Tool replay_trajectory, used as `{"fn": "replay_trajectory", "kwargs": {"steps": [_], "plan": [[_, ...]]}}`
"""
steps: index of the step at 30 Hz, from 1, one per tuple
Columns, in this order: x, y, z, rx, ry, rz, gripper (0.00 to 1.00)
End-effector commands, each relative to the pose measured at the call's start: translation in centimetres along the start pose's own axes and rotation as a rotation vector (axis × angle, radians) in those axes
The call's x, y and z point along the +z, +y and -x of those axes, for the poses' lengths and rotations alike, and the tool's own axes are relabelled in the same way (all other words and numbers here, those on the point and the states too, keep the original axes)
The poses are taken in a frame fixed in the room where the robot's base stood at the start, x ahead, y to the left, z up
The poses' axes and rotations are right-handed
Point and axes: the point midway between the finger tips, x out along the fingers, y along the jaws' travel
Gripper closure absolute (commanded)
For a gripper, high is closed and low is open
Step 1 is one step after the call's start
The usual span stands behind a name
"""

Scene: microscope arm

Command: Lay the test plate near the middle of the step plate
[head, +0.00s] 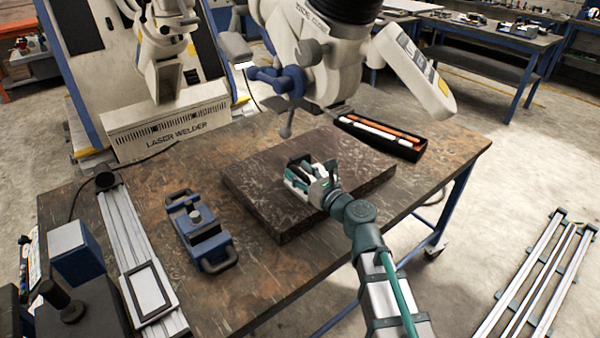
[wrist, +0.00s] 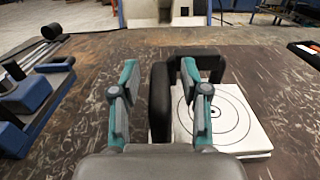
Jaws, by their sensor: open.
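The test plate is a white block with printed target rings (wrist: 238,110) and a black arched handle (wrist: 160,105). It appears to lie flat on the step plate (head: 262,200), a dark mottled raised slab, near its middle. In the head view the test plate (head: 295,183) is partly covered by my gripper (head: 307,178). My gripper is open and low over the slab. In the wrist view, one post of the handle stands between the two fingers (wrist: 160,95), with gaps visible beside it. The right finger hides part of the rings.
A blue clamp block (head: 203,235) and a long metal rail (head: 135,250) stand to the left on the workbench (head: 120,195). A black tray with orange and white rods (head: 380,135) lies behind right. The microscope arm (head: 320,60) hangs above the slab's back edge.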

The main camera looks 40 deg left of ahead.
Motion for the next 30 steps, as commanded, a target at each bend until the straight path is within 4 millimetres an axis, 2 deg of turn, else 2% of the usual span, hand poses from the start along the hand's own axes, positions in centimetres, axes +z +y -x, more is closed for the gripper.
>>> {"fn": "replay_trajectory", "kwargs": {"steps": [5, 8, 18, 20, 30], "plan": [[0.0, 0.1, 1.2, 0.0, 0.0, 0.0, 0.55], [0.0, 0.1, 2.7, -0.001, 0.0, 0.0, 0.55], [0.0, 0.2, 10.1, -0.003, -0.001, 0.001, 0.55], [-0.6, 0.1, 9.9, 0.002, -0.004, 0.003, 0.55], [-0.5, 0.0, 10.8, 0.007, -0.006, 0.004, 0.55]]}}
